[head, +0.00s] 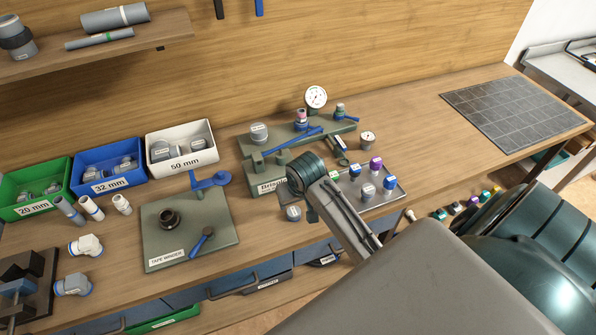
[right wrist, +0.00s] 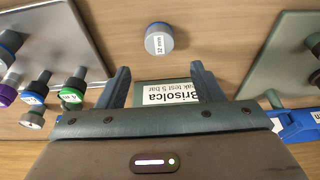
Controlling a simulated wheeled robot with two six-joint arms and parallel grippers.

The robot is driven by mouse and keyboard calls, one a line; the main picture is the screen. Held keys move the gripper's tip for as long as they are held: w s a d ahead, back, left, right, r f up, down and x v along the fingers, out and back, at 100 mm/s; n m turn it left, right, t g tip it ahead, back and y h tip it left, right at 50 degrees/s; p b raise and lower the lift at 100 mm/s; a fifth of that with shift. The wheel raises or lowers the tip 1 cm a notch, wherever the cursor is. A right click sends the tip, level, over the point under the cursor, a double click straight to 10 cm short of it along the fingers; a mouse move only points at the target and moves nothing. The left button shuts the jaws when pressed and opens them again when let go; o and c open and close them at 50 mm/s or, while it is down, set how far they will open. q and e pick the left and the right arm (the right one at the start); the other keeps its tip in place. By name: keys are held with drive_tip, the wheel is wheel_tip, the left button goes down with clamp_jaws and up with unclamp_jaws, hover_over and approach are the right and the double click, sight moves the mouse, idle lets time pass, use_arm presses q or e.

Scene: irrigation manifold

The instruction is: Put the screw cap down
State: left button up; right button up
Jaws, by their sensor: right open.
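A grey screw cap labelled 32 mm (right wrist: 158,38) stands on the bare wooden bench in the right wrist view, ahead of the fingertips. It also shows in the head view (head: 293,213), close to my right gripper (head: 311,211). In the right wrist view my right gripper (right wrist: 161,78) is open, with nothing between its fingers. The cap is apart from both fingers. In the head view my right arm and wrist hide part of the fingers. My left gripper is not in view.
A metal tray (head: 399,199) with several coloured caps lies right of the gripper. The green Brisolca test stand (head: 262,178) is behind it, with gauges and blue levers. A tape winder plate (head: 160,236) lies left. Free bench separates plate and cap.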

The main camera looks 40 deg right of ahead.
drive_tip(key=v, duration=0.6)
drive_tip(key=shift+b, duration=0.4)
drive_tip(key=s+a+f+n, duration=0.2)
drive_tip(key=s, duration=0.8)
drive_tip(key=s+a+f+n, duration=0.1)
drive_tip(key=s+f+n, duration=0.15)
drive_tip(key=s, duration=0.75)
wheel_tip(320, 180, down, 37)
drive_tip(key=d+m+g+b, duration=0.1)
drive_tip(key=d+b, duration=0.2)
drive_tip(key=b, duration=0.4)
drive_tip(key=s+f+b, duration=0.2)
drive_tip(key=s+f, duration=0.7)
drive_tip(key=f, duration=0.3)
drive_tip(key=s+f+g+b, duration=0.1)
drive_tip(key=s+f+b, duration=0.2)
drive_tip(key=s+f, duration=0.7)
wheel_tip(320, 180, down, 3)
drive_tip(key=shift+d+r, duration=0.1)
drive_tip(key=shift+d, duration=0.25)
